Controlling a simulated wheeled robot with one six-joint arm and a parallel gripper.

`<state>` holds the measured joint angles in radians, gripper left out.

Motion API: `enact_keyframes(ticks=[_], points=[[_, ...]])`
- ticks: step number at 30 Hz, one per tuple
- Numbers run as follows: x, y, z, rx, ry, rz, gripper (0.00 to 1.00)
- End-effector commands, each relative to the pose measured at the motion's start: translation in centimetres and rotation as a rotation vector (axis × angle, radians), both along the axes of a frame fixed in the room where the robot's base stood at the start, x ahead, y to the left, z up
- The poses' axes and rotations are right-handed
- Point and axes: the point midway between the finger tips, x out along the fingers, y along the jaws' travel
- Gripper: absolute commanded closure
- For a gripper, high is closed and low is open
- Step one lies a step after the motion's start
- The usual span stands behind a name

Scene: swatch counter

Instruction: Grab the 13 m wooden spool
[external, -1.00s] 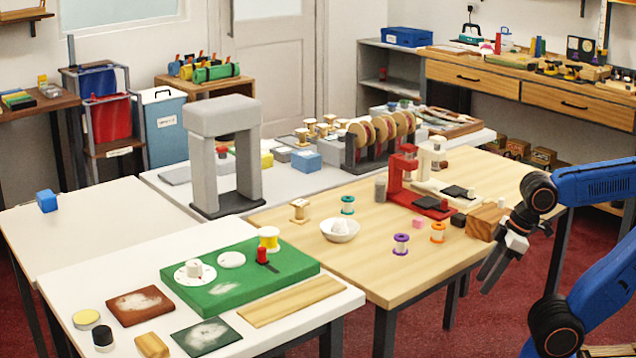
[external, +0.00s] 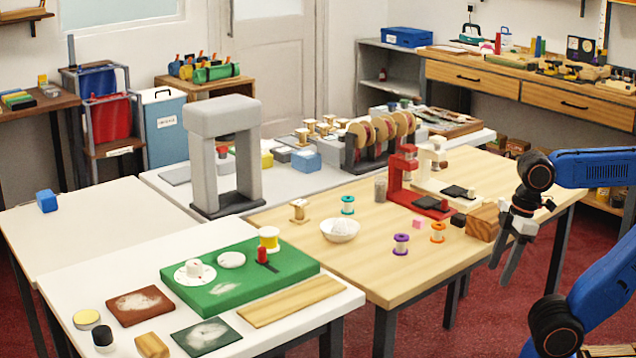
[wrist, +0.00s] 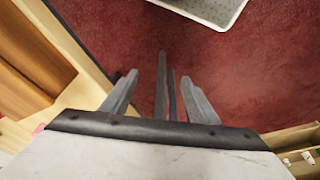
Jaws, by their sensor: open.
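A wooden spool (external: 299,210) stands upright on the light wood table, left of a white bowl. More wooden spools (external: 323,128) stand in a cluster on the white table farther back. No length label is readable, so I cannot tell which is the 13 m one. My gripper (external: 504,274) is open and empty, pointing down off the right edge of the wood table, well away from all the spools. In the wrist view its open fingers (wrist: 160,92) hang over red floor, and no spool shows there.
White bowl (external: 340,230), teal spool (external: 347,205), purple spool (external: 401,244) and orange spool (external: 438,232) share the wood table. A red stand (external: 402,175) and wooden block (external: 483,222) lie nearer my arm. A grey arch (external: 222,155) rises at left.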

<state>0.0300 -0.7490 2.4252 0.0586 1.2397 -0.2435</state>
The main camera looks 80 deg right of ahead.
Motion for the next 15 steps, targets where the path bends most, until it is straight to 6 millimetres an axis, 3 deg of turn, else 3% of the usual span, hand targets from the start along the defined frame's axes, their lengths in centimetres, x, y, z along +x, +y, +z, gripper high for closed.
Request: enact_keyframes(ticks=[8,15], points=[[3.9,-0.7,4.3,-0.021,0.014,0.062,0.45],[9.8,-1.9,9.7,-0.047,0.036,0.148,0.45]])
